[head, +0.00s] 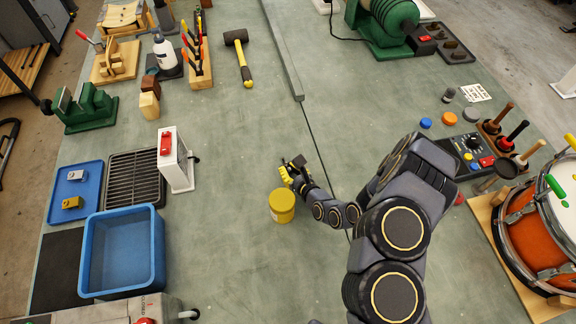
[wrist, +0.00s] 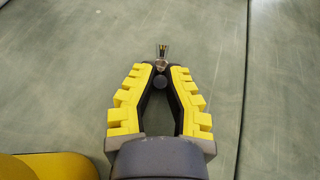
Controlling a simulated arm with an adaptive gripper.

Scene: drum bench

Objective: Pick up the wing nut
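A small metallic piece, which looks like the wing nut (wrist: 163,52), shows at the fingertips of my gripper (wrist: 162,68) in the wrist view. Its lower end sits between the two tips and the rest sticks out beyond them. The yellow-and-black fingers lean in close together, with a narrow gap at the tips filled by the piece. In the head view my gripper (head: 292,168) is low over the middle of the bench, just behind a yellow round container (head: 282,206). The wing nut cannot be made out there.
The yellow container also shows at the lower left of the wrist view (wrist: 50,166). A blue bin (head: 123,212) and a white box with a red top part (head: 174,170) stand left. A drum (head: 536,230) stands right. The bench around my gripper is mostly clear.

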